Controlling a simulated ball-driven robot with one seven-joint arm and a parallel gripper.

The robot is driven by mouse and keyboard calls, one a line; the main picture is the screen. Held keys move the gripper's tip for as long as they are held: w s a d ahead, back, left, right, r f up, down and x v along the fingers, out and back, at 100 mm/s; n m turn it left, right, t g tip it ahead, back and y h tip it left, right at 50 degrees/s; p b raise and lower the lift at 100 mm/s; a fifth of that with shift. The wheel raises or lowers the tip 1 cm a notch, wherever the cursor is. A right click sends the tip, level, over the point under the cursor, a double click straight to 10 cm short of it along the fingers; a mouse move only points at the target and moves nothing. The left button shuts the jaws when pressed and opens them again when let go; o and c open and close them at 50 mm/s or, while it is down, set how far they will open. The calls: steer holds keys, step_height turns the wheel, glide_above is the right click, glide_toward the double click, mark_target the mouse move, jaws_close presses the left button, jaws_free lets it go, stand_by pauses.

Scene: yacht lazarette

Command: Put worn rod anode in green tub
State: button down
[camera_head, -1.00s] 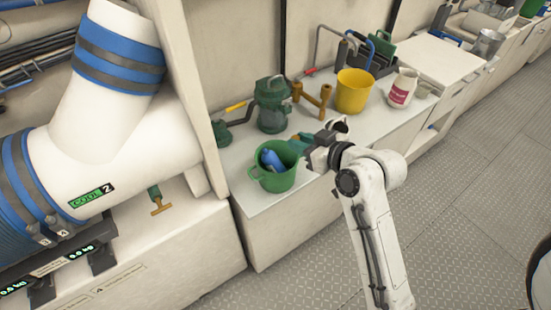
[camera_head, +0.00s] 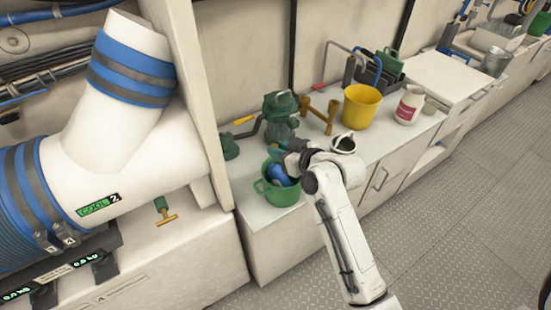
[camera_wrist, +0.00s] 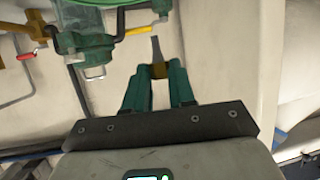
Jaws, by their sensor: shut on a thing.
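The green tub (camera_head: 284,197) stands on the white counter in the head view, with a blue thing (camera_head: 279,175) inside it. My gripper (camera_head: 281,154) is over the tub's back side, partly hidden by my wrist. In the wrist view my gripper's teal fingers (camera_wrist: 158,82) are shut on a short piece with a brownish lower part and a narrow grey rod (camera_wrist: 156,47) sticking out beyond the fingertips. It looks like the worn rod anode. In the head view the held piece cannot be made out.
A dark green pump-like unit (camera_head: 281,115) stands right behind the tub. A brass fitting (camera_head: 322,117), a yellow bucket (camera_head: 361,106) and a white jug (camera_head: 410,106) stand to the right. A white-and-blue duct (camera_head: 125,150) is at the left.

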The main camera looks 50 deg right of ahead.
steer(key=shift+w+f, duration=0.55)
steer(key=shift+f, duration=0.05)
steer(key=shift+w+a+f, duration=0.1)
steer(key=shift+w+f, duration=0.05)
steer(key=shift+f, duration=0.8)
steer(key=shift+w+f, duration=0.1)
steer(key=shift+f, duration=0.8)
steer(key=shift+f, duration=0.1)
steer(key=c, duration=0.9)
jaws_free()
steer(key=shift+c, duration=0.2)
steer(key=v, duration=1.1)
steer(key=s+a+f+n+g+y, duration=0.1)
steer(key=s+a+f+g+y, duration=0.2)
steer(key=s+a+f+g, duration=0.5)
steer(key=s+a+f+g+h, duration=0.1)
steer(key=s+a+f+g, duration=0.3)
steer(key=s, duration=0.5)
steer(key=shift+s+a+h, duration=0.3)
steer(key=shift+s+a, duration=0.1)
steer(key=shift+a, duration=0.05)
